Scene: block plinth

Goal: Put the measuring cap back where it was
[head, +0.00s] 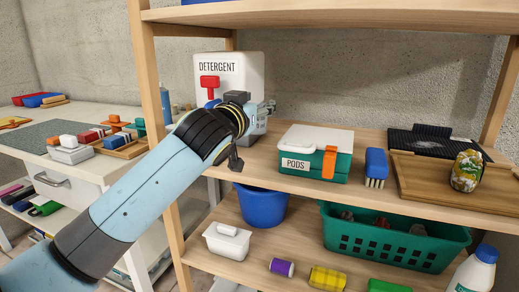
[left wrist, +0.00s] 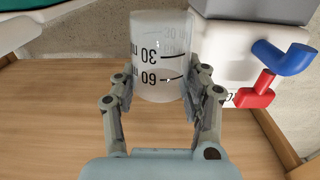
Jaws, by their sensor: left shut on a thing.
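The measuring cap (left wrist: 160,60) is a clear, whitish cylinder with "30" and "60" marks, which read upside down in the left wrist view. My left gripper (left wrist: 160,88) is shut on it, with a finger on each side. In the head view my left gripper (head: 266,108) is over the upper shelf, in front of the white detergent container (head: 245,68); I cannot make out the cap there. The container has a red tap lever (head: 210,84) and a blue spout, seen in the left wrist view (left wrist: 285,58), right of the cap. My right gripper is not in view.
A green pods box (head: 315,152) with a white lid stands to the right on the upper shelf (head: 262,162), then a blue brush (head: 376,166) and a wooden tray (head: 420,195). A shelf post (head: 152,85) stands left of the container. Bare shelf shows in front of the pods box.

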